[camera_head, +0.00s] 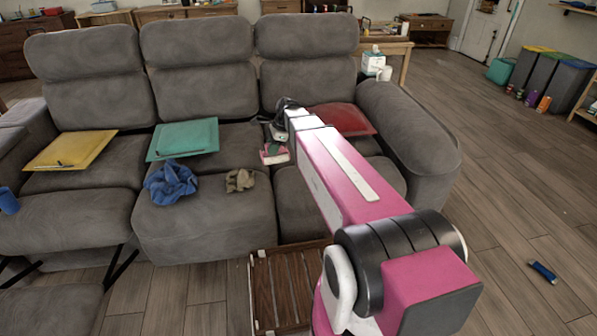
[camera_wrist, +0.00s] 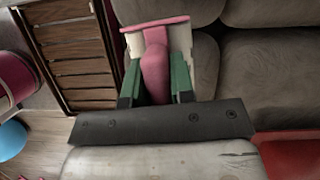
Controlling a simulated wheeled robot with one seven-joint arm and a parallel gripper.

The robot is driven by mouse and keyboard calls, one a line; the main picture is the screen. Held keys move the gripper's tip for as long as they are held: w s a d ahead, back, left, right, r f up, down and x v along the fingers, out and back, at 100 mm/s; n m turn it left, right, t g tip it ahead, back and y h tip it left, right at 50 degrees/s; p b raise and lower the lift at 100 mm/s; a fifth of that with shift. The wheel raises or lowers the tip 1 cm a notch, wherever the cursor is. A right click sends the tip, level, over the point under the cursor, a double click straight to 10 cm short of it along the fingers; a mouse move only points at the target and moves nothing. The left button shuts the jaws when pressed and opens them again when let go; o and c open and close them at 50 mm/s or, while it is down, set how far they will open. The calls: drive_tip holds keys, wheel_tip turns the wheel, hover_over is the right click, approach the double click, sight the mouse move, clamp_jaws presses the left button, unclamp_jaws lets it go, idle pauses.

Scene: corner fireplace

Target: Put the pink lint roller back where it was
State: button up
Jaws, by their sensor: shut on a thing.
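The pink lint roller (camera_wrist: 155,72) is between the green fingers of my gripper (camera_wrist: 156,62) in the wrist view. My gripper is shut on its pink handle. A pink bar of it crosses beyond the fingers, near the top of that view. In the head view my gripper (camera_head: 279,135) is over the right part of the grey sofa (camera_head: 205,220), left of the red cushion (camera_head: 342,119). My arm hides part of the seat.
The floor at right is mostly clear, with a small blue object (camera_head: 542,271).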

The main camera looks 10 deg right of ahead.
drive_tip(key=shift+w+a+r+m, duration=0.25)
drive_tip(key=shift+w+a+m, duration=0.05)
drive_tip(key=shift+w+m, duration=0.25)
drive_tip(key=shift+w+d+f, duration=0.55)
drive_tip(key=shift+d+f, duration=1.25)
drive_tip(key=shift+d, duration=0.05)
drive_tip(key=shift+w+d+f, duration=0.5)
drive_tip(key=shift+d+f, duration=1.3)
drive_tip(key=shift+w+d+f, duration=0.55)
drive_tip(key=shift+d+f, duration=1.25)
drive_tip(key=shift+d, duration=0.05)
drive_tip(key=shift+f, duration=0.1)
drive_tip(key=o, duration=0.8)
